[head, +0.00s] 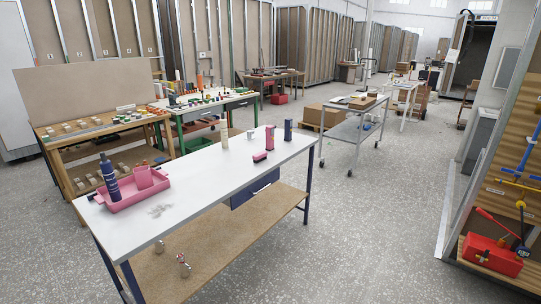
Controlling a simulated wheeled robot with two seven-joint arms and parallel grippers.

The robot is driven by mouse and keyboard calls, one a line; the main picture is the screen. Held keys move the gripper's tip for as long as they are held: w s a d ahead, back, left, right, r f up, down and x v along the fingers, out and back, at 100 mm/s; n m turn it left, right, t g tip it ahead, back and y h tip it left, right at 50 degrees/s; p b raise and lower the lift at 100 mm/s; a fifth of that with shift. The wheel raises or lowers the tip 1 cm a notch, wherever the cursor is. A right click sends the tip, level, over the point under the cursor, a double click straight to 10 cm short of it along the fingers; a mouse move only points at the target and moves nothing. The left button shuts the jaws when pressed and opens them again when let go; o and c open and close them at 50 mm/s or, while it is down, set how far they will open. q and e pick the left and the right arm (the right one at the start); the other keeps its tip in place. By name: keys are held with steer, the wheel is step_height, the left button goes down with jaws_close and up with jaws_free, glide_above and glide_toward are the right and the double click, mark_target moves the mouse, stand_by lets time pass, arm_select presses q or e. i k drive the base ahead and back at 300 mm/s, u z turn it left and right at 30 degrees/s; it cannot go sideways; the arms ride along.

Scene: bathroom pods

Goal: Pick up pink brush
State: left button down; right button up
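A small pink item with a dark underside, which looks like the pink brush (260,157), lies on the white-topped table (205,178), toward its right part. An upright pink container (269,138) stands just behind it. A pink tray (122,202) sits at the table's left end. A dark blue bottle (109,180) and a pink cup (142,177) stand in the tray. Neither of my grippers shows in the head view.
A beige upright box (224,138), a white mug (250,134) and a dark blue container (288,130) stand near the table's far edge. A metal cart (349,133) is behind right. A red toolbox (490,256) is at far right. Open floor lies in front right.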

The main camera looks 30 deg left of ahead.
mark_target(259, 157)
steer(key=z, duration=0.05)
steer(key=i, duration=1.75)
steer(key=u, duration=0.75)
steer(key=i, duration=0.9)
steer(key=u, duration=1.6)
steer(key=i, duration=0.6)
steer(key=u, duration=0.5)
